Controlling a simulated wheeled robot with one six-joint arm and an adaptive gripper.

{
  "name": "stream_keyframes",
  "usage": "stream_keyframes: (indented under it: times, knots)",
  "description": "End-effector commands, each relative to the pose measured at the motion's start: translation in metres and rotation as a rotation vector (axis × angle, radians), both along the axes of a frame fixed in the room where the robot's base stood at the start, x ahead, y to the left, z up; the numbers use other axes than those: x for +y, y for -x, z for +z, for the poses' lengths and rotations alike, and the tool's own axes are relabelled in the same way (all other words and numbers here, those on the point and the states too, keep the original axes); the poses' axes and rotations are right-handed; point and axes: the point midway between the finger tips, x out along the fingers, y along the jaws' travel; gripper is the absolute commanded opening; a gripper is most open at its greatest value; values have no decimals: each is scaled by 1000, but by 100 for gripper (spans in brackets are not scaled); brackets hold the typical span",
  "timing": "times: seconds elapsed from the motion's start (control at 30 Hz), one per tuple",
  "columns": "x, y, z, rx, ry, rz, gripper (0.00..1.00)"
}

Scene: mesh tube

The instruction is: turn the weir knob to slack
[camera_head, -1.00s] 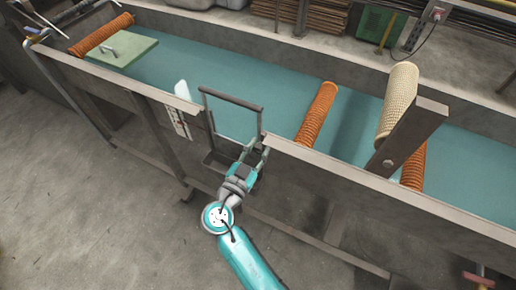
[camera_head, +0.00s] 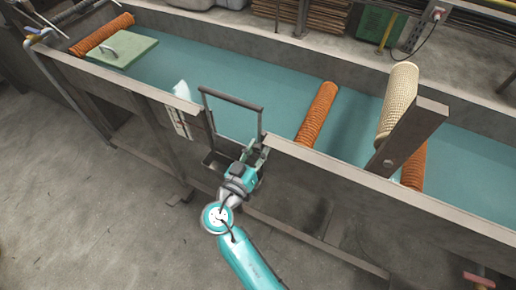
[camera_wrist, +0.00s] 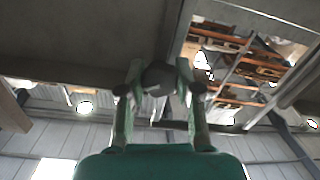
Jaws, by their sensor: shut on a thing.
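The weir frame (camera_head: 230,97) is a dark upright bracket set in a gap in the near wall of the water trough. My gripper (camera_head: 257,156) is at the lower right of this gap, in front of the wall. In the wrist view, my gripper's two fingers (camera_wrist: 160,82) are shut on a dark grey, rounded knob (camera_wrist: 158,77), one finger on each side. In the head view the knob is hidden by my gripper, and its turned angle cannot be read.
A pale green block (camera_head: 122,50) is at the far left. The floor in front is clear.

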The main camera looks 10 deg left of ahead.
Motion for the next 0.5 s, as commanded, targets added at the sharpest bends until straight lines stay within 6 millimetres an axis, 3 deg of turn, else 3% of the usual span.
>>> stream_keyframes:
  times: [0.03,0.07,0.17,0.5]
  knots:
    - [0,0,0,0,-1,0,0]
    - [0,0,0,0,-1,0,36]
    - [0,0,0,0,-1,0,59]
    - [1,2,0,0,-2,1,59]
